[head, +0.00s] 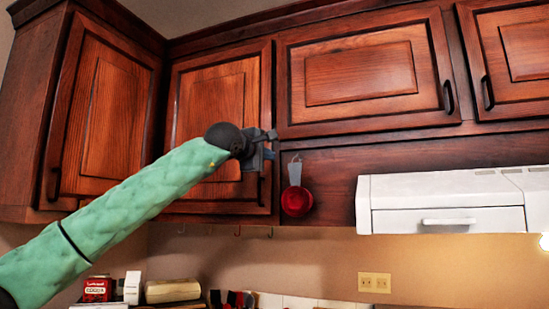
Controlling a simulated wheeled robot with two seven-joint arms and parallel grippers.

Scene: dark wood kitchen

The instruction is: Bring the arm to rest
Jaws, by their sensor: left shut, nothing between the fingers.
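My left arm comes in from the lower left in a green padded sleeve and reaches up to the wall cabinets. My left gripper (268,144) is shut and empty. In the picture it lies over the right edge of a closed cabinet door (205,107); whether it touches the door I cannot tell. My right gripper is not in view.
More closed cabinet doors (360,75) with black handles run to the right. A red cup-like utensil (296,201) hangs just right of the gripper. A white range hood (445,203) juts out at the right. A red tin (97,289) and other items stand below.

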